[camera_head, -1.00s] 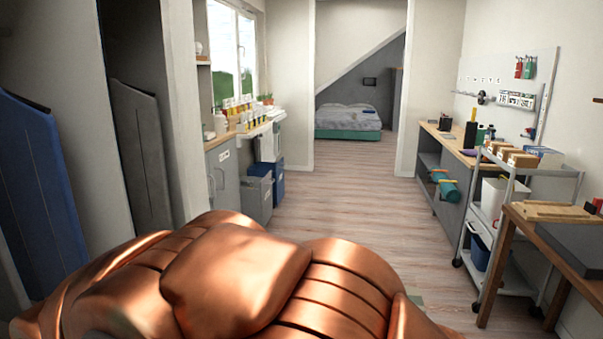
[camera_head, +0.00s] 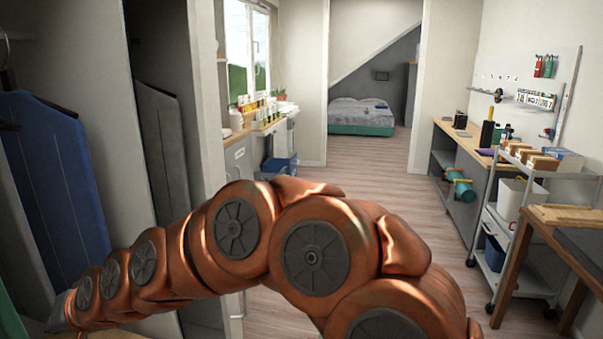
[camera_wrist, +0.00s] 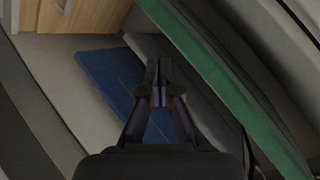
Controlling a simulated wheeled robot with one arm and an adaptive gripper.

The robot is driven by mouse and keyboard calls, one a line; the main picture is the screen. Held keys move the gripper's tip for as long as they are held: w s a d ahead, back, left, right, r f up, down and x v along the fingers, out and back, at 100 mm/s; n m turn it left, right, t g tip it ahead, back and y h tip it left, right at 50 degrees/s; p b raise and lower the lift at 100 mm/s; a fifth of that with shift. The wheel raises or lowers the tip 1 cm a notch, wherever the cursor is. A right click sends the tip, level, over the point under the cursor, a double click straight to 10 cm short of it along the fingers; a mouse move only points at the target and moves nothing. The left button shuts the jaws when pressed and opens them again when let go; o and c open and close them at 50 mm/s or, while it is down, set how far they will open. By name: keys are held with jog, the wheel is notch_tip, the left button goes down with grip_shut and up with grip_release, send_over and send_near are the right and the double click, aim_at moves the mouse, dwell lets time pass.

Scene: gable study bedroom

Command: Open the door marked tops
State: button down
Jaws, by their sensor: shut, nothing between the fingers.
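My gripper (camera_wrist: 158,85) is shut and empty in the wrist view, in front of a blue garment (camera_wrist: 122,82). A green garment (camera_wrist: 220,80) runs diagonally to its right, close to the fingers. I cannot read the word tops on any door in these frames. In the head view my copper arm reaches left towards an open wardrobe space, and the gripper itself is not clearly visible there. A blue jacket (camera_head: 55,165) and a grey jacket (camera_head: 162,150) hang in that space.
A wooden drawer front (camera_wrist: 82,14) with a handle shows in the wrist view. A pale upright panel (camera_head: 210,80) stands right of the jackets. A shelf trolley (camera_head: 520,215) and a wooden table (camera_head: 530,240) stand at right. The middle floor (camera_head: 395,190) is clear.

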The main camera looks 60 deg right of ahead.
jog(key=w+d+r+m+t+h+p, duration=0.1)
jog(key=w+d+r+m+t+h, duration=0.4)
jog(key=w+d+r+m, duration=0.55)
jog(key=s+d+r+m+h+p, duration=0.15)
jog(key=d+h, duration=0.25)
jog(key=d, duration=0.4)
jog(key=s+d+r+m+h, duration=0.1)
jog(key=d+r+m+h, duration=0.15)
jog(key=d, duration=0.45)
jog(key=s+d+f+m+g+h+p, duration=0.15)
jog(key=s+d+m+g+h, duration=0.35)
jog(key=s+d+m+g, duration=0.5)
jog(key=s+d+f+m+g+h+p, duration=0.1)
jog(key=s+d+f+m+g+h, duration=0.3)
jog(key=s+d, duration=0.6)
jog(key=w+d+m+g+h, duration=0.1)
jog(key=w+d, duration=0.1)
jog(key=d, duration=1.4)
jog(key=shift+r, duration=0.35)
jog(key=shift+d, duration=0.15)
